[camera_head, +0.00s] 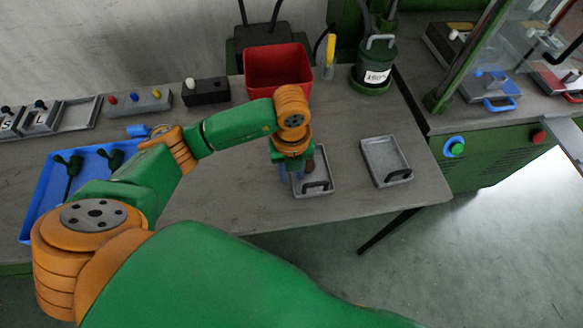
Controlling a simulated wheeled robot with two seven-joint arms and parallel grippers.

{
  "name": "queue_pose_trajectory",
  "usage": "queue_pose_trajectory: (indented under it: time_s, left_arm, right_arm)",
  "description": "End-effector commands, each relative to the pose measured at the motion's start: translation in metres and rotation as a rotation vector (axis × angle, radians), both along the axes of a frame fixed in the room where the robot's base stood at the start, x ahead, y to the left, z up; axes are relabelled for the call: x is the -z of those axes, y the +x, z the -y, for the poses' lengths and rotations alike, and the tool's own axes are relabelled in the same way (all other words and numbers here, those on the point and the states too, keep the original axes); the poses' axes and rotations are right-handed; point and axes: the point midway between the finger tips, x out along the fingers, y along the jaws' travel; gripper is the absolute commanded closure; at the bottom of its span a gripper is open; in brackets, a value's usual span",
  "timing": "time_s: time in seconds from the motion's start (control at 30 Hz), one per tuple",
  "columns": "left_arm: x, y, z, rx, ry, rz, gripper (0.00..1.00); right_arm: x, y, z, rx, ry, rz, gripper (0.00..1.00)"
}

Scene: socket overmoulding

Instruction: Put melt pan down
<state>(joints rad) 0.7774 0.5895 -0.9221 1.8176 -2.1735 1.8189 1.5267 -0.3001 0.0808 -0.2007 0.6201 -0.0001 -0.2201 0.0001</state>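Two shallow grey rectangular pans with dark handles are near the table's right front. One pan (321,172) is directly under and beside my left gripper; the other pan (384,152) lies flat to its right, clear of the gripper. I cannot tell which is the melt pan. My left gripper (298,183) points down at the left part of the first pan, near its handle. Its fingers are small and mostly hidden by the wrist, so I cannot tell whether they grip the pan, or whether the pan fully rests on the table. My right gripper is not in view.
A red bin (277,68) stands behind my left wrist. A green canister (375,66) is at the back right. A blue tray (49,190) with dark-green pieces lies at the left. Bare table (230,190) shows left of the pans; the table's front edge is close.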

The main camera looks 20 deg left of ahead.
Motion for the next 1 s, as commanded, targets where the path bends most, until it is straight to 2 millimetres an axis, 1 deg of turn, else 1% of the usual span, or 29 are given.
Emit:
queue_pose_trajectory:
  time_s: [0.03, 0.07, 0.17, 0.27, 0.3, 0.37, 0.4, 0.5, 0.6, 0.67, 1.0]
  left_arm:
    - [-0.004, 0.000, 0.000, 0.000, -0.001, 0.001, 0.67]
    - [-0.006, 0.001, 0.000, 0.000, -0.001, 0.002, 0.67]
    - [-0.022, 0.001, 0.000, 0.000, -0.001, 0.006, 0.67]
    - [-0.049, 0.002, 0.000, 0.001, -0.002, 0.008, 0.67]
    - [-0.062, 0.002, 0.000, 0.001, -0.001, 0.008, 0.67]
    - [-0.080, 0.001, 0.000, 0.001, 0.001, 0.008, 0.67]
    - [-0.092, 0.002, -0.001, 0.000, 0.001, 0.009, 0.67]
    - [-0.110, 0.001, -0.001, 0.000, 0.001, 0.005, 0.67]
    - [-0.120, 0.001, -0.001, -0.002, -0.001, 0.003, 0.67]
    - [-0.122, 0.000, 0.000, -0.001, 0.000, 0.001, 0.67]
    - [-0.122, 0.000, 0.000, -0.001, -0.001, -0.001, 0.67]
  right_arm:
    - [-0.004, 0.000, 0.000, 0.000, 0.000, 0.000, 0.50]
    - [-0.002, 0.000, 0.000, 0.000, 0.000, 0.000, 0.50]
    - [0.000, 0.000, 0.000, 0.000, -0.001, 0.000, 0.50]
    - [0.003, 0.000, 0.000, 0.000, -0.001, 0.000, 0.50]
    - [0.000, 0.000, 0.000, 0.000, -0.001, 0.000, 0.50]
    - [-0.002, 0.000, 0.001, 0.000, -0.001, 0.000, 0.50]
    - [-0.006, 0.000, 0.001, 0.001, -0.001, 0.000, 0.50]
    - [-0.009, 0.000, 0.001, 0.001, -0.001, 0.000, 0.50]
    - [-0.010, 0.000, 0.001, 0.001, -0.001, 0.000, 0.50]
    - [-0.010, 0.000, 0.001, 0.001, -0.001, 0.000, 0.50]
    - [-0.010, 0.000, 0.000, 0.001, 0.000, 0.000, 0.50]
